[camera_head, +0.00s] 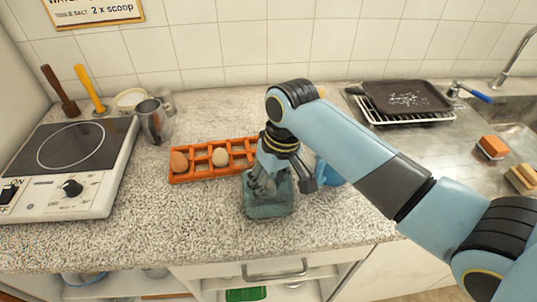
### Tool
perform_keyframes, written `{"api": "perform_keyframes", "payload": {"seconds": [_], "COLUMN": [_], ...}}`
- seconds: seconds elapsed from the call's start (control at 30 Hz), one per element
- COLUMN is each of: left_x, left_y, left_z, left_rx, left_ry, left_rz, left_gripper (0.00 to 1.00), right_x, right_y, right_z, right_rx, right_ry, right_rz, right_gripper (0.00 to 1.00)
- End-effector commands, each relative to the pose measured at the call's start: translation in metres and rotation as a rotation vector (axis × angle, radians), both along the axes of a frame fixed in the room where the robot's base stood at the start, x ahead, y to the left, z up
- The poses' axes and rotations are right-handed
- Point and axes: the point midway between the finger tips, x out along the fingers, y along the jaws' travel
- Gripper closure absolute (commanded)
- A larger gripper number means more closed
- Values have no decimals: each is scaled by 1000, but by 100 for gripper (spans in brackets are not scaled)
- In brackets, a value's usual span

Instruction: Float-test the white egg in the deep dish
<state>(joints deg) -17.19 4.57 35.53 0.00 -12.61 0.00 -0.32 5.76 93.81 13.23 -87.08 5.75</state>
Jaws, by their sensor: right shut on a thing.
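My right gripper (264,188) points down into the deep dish (268,209), a clear, bluish glass vessel on the counter. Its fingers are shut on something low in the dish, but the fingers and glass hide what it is. An orange egg rack (200,176) stands behind the dish to the left. A brown egg (179,162) and a paler, cream-coloured egg (219,157) sit in it. The right part of the rack is hidden behind my arm. I cannot tell whether the cream egg is the white one. My left gripper is not in view.
A blue item (328,174) stands partly hidden right of my gripper. A hotplate (72,157), metal jug (154,122) and bowl (130,100) are at the left. A dark tray (405,98) lies on a rack near the sink. The counter front left of the dish is clear.

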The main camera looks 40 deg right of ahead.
Motion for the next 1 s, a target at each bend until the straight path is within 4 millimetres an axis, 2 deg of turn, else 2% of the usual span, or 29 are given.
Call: {"api": "perform_keyframes", "payload": {"seconds": [0.1, 0.13, 0.33, 1.0], "left_x": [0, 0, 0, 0], "left_y": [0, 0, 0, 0], "left_z": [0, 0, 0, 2], "left_rx": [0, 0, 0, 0], "left_ry": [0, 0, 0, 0], "left_rz": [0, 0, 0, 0], "left_gripper": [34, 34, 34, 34], "right_x": [0, 0, 0, 0], "right_y": [0, 0, 0, 0], "right_z": [0, 0, 0, 2], "right_rx": [0, 0, 0, -1], "right_ry": [0, 0, 0, 0], "right_rz": [0, 0, 0, 0], "right_gripper": [72, 60, 34, 34]}}
